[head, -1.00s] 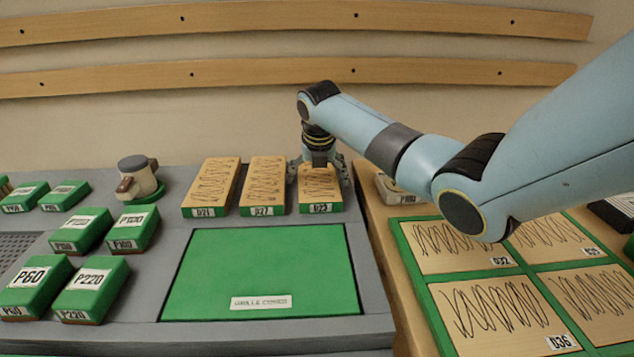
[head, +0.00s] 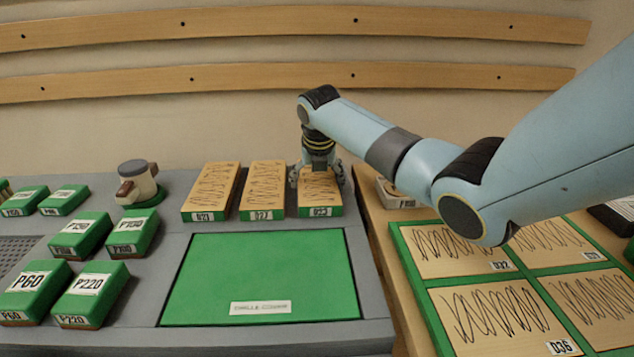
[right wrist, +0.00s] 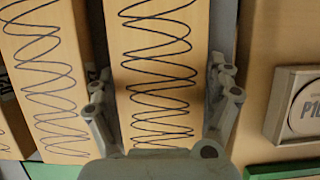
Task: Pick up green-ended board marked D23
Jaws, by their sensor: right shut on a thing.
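The green-ended board marked D23 (head: 320,205) lies on the grey bench at the right end of a row of three boards. It has a wooden top with a dark wavy line, and its label faces me. My right gripper (head: 320,178) is over its far part, pointing down. In the right wrist view the fingers (right wrist: 165,110) stand on both sides of the board (right wrist: 160,60), shut on it. The board still appears to rest on the bench. My left gripper is not in view.
Boards D27 (head: 263,190) and D21 (head: 211,192) lie close to the left. A green panel (head: 262,275) is in front. Green blocks (head: 90,292) and a knobbed device (head: 138,182) stand left. A green-framed tray (head: 435,310) is at right.

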